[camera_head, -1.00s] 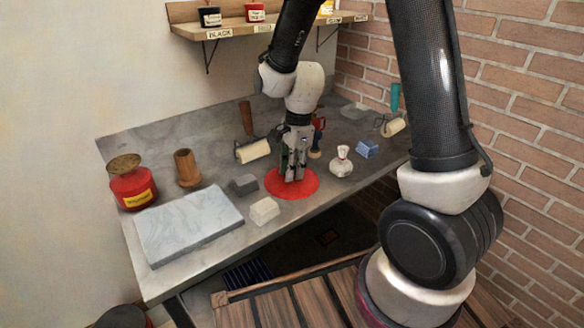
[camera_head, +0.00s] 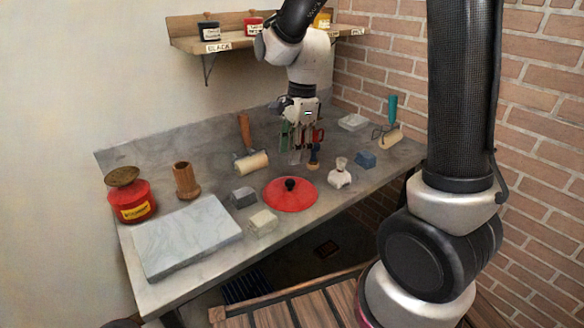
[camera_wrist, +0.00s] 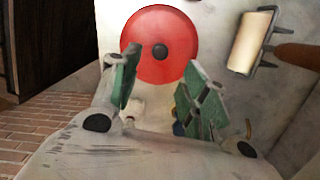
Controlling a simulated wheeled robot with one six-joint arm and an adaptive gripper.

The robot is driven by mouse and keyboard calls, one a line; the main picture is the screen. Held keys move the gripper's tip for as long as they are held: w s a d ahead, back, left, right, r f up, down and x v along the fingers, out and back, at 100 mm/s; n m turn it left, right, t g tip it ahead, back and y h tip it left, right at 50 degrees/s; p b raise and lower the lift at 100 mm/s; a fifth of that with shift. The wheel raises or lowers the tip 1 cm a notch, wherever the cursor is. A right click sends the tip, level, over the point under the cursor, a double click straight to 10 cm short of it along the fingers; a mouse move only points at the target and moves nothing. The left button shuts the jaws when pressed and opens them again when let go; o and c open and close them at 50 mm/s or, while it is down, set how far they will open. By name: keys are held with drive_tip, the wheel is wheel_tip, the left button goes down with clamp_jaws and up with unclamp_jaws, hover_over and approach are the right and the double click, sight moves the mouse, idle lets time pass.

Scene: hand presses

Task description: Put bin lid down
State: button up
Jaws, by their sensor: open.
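The red round lid (camera_head: 291,195) with a black knob lies flat on the grey worktop, near its front edge. It also shows in the wrist view (camera_wrist: 159,68), whole, beyond my fingers. My gripper (camera_head: 298,152) is open and empty, raised above the worktop behind the lid and apart from it. In the wrist view the green finger pads (camera_wrist: 160,95) stand spread. A red can (camera_head: 131,197) with a yellow label and a brass-coloured top stands at the left end of the worktop. No open bin is clearly visible.
A white bottle (camera_head: 340,173) and blue block (camera_head: 366,159) stand right. A shelf (camera_head: 232,40) hangs above.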

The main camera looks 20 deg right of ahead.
drive_tip(key=s+d+r+n+t, duration=0.2)
drive_tip(key=s+d+r+n, duration=0.55)
drive_tip(key=r, duration=0.25)
drive_tip(key=s+d+r+n+t, duration=0.1)
drive_tip(key=s+d+n, duration=0.2)
drive_tip(key=s, duration=0.3)
drive_tip(key=s+d+r+n+t+h, duration=0.1)
drive_tip(key=s+d+r+n, duration=0.1)
drive_tip(key=s+n, duration=0.3)
drive_tip(key=shift+s+d+n, duration=0.35)
drive_tip(key=shift+d+n, duration=0.2)
drive_tip(key=shift+d, duration=0.05)
